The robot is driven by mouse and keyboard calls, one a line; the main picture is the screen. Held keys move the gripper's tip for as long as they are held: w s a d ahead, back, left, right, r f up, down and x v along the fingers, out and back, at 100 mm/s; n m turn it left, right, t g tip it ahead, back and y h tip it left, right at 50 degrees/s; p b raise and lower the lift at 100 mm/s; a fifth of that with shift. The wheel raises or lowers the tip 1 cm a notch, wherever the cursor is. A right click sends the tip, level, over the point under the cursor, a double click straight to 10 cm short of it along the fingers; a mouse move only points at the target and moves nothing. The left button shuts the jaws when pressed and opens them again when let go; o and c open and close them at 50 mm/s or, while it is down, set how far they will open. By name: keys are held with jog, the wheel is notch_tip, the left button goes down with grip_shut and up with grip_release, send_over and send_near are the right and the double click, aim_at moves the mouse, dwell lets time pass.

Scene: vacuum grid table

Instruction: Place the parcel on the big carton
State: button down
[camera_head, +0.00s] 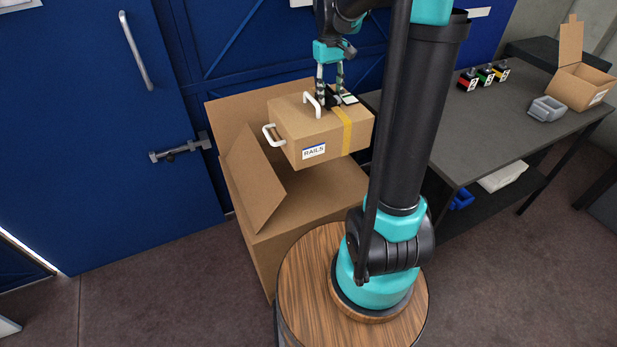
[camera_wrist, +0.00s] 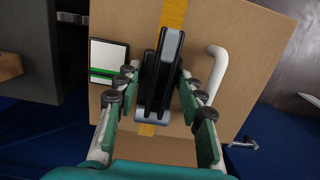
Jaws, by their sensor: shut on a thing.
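The parcel (camera_head: 315,128) is a brown box with yellow tape, white side handles and a "RAILS" label. In the head view it is over the big carton (camera_head: 330,188), a larger brown box on the floor with raised flaps. I cannot tell whether the parcel's underside touches the carton. My gripper (camera_head: 330,88) comes down from above onto the parcel's top. In the wrist view my gripper (camera_wrist: 158,78) has its fingers on either side of a black and grey grip piece on the parcel (camera_wrist: 245,60). The parcel hides part of the carton's top.
A blue door (camera_head: 90,140) with a latch stands behind and left of the carton. Brown floor (camera_head: 160,300) is clear at front left.

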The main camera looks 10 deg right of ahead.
jog(key=shift+s+r, duration=0.15)
jog(key=shift+r, duration=0.05)
notch_tip(320, 180, down, 20)
dwell(0.6)
jog(key=c, duration=0.9)
grip_release()
jog(key=shift+r, duration=0.15)
